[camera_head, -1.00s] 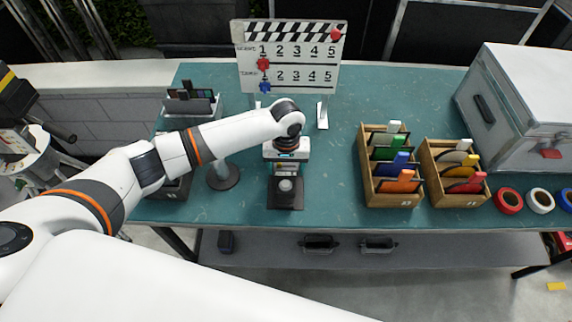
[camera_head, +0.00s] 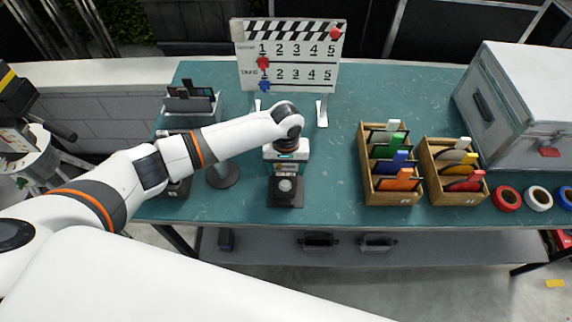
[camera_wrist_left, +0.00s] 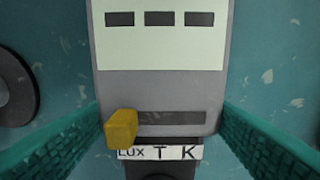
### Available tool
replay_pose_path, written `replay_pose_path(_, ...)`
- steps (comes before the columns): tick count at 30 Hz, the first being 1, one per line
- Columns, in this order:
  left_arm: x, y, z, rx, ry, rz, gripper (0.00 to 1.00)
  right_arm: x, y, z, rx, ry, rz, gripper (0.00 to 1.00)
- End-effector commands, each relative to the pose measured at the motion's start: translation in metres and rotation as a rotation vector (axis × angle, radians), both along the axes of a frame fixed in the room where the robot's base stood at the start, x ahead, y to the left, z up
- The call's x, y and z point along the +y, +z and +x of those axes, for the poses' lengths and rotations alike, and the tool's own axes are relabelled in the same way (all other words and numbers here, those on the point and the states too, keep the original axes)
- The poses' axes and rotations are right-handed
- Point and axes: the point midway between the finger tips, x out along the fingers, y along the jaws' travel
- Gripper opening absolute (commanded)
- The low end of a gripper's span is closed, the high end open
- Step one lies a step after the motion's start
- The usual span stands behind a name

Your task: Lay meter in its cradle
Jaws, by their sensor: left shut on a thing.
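My left gripper (camera_head: 286,163) points down over the near middle of the teal table. In the left wrist view its textured teal finger pads stand on both sides of the meter (camera_wrist_left: 160,85), and it is shut on it. The meter is a grey box with a pale panel, three dark windows, a dark slot and a yellow slider. In the head view a dark block with a pale round top (camera_head: 285,188) is directly under the gripper. I cannot tell the cradle apart clearly. My right gripper is not in view.
A clapperboard (camera_head: 290,60) stands behind. Two wooden boxes with coloured dividers (camera_head: 392,195) (camera_head: 440,190), tape rolls (camera_head: 507,199) and a metal case (camera_head: 520,110) are to the right. A round stand (camera_head: 222,177) and dark trays (camera_head: 190,105) are left.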

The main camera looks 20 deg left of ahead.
Motion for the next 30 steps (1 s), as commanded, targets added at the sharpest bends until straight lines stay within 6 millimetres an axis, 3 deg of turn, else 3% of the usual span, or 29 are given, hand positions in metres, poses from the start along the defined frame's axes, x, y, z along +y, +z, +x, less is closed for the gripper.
replay_pose_path(16, -0.001, -0.001, 0.001, -0.002, -0.001, -0.002, 0.36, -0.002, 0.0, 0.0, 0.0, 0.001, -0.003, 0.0)
replay_pose_path(30, -0.001, -0.014, 0.001, -0.002, -0.001, -0.003, 0.36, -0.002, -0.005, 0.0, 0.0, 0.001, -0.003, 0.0)
